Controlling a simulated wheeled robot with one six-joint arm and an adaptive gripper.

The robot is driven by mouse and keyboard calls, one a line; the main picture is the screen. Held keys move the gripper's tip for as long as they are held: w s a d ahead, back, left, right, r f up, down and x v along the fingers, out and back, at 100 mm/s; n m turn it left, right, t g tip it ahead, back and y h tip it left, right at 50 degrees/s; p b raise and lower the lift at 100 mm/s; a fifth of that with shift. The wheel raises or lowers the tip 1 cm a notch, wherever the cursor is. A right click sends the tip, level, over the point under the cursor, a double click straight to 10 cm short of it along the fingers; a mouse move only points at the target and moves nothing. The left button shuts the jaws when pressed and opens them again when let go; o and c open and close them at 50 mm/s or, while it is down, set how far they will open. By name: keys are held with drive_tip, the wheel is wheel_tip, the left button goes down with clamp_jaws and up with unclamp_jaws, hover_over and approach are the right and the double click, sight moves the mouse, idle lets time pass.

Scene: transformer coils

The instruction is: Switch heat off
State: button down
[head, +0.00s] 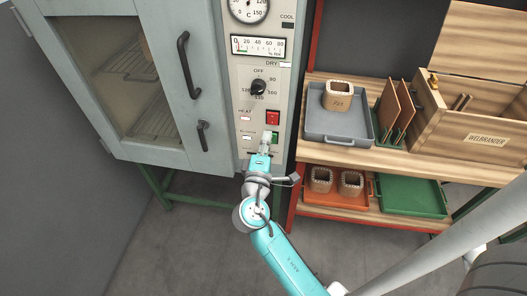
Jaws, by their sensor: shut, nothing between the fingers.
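The oven's control panel (256,105) has a round black temperature knob (258,87) with OFF marked at its top. Its pointer is too small to read for certain. Below the knob, a red switch (272,118) sits on the right, level with a lamp (246,118) labelled HEAT. A green switch (275,137) sits under the red one, beside a second lamp (246,137). My gripper (266,138) is shut and empty, in front of the panel just left of the green switch and below the red one. I cannot tell whether it touches the panel.
The grey-green oven door (140,75) is closed, with a long black handle (187,65). On the right shelf stand a grey tray (325,135) with one coil (338,96) and a wooden box (480,130). Below are an orange tray (337,201) with two coils and a green tray (411,196).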

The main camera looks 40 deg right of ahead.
sight(271, 116)
drive_tip(key=shift+x, duration=3.05)
drive_tip(key=shift+w+d+r, duration=0.1)
drive_tip(key=shift+d+r, duration=0.05)
drive_tip(key=shift+d, duration=0.05)
drive_tip(key=v, duration=1.2)
